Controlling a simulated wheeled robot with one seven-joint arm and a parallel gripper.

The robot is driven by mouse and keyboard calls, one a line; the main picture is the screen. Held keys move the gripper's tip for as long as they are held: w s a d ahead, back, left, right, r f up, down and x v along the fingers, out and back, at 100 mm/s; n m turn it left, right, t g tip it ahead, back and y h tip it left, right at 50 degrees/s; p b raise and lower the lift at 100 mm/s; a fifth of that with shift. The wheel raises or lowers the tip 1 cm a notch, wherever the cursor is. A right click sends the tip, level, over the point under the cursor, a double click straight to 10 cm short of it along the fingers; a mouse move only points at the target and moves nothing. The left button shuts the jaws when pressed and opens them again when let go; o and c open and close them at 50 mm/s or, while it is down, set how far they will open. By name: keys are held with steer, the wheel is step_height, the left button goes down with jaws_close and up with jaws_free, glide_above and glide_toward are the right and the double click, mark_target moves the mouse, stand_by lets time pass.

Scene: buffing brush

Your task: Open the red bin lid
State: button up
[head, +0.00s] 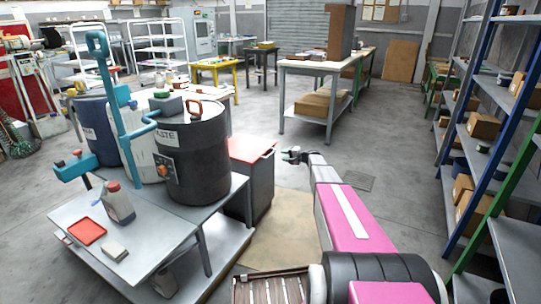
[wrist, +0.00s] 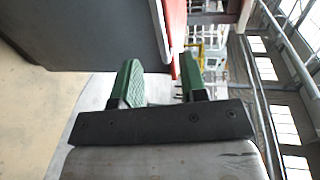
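The bin (head: 250,185) is a dark grey box with a red lid (head: 252,149) lying flat and closed on top. It stands just right of the black drum. My gripper (head: 292,155) is beside the lid's right side, at about lid height in the picture. In the wrist view, the turned picture shows the bin's dark side (wrist: 100,30) at upper left and the red lid edge (wrist: 177,25) beyond my green fingers. My gripper (wrist: 160,72) has its fingers apart with nothing held. I cannot tell whether a finger touches the lid.
The black drum (head: 193,155) and a metal bench (head: 140,235) with a bottle and red tray stand left of the bin. A blue and green shelf rack (head: 480,150) lines the right. The floor right of the bin is clear.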

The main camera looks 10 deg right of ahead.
mark_target(271, 154)
steer(key=x, duration=0.9)
steer(key=shift+w+a+f, duration=0.1)
steer(key=shift+w+a, duration=0.15)
steer(key=shift+a, duration=0.05)
jaws_close()
